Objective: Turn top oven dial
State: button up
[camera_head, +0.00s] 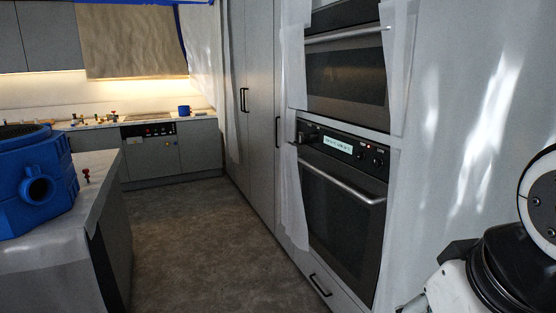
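Two built-in black ovens are stacked in the wall right of the middle. The upper oven (347,75) has a silver bar handle across its top; no dial shows clearly on its visible part. The lower oven (340,215) has a control panel (325,141) with a lit display (338,145). Small dark dials (377,160) sit right of the display, and a dark knob (308,132) shows at the panel's left end. Both oven doors are shut. White and black links of my arm show at the lower right, apart from the ovens. My gripper is not in view.
Grey floor (200,245) is clear before the ovens. Loose plastic sheeting (290,185) hangs beside them, and more covers the right wall. A counter (65,260) with a blue machine (38,180) stands at left. Tall cabinets (250,110) stand left of the ovens.

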aim_at(360, 155)
jog(key=i+j+z, duration=0.15)
jog(key=i, duration=0.15)
jog(key=i+z, duration=0.15)
jog(key=i+j+z, duration=0.1)
jog(key=i, duration=0.5)
jog(key=i+j+z, duration=0.1)
jog(key=i, duration=0.5)
jog(key=j, duration=0.15)
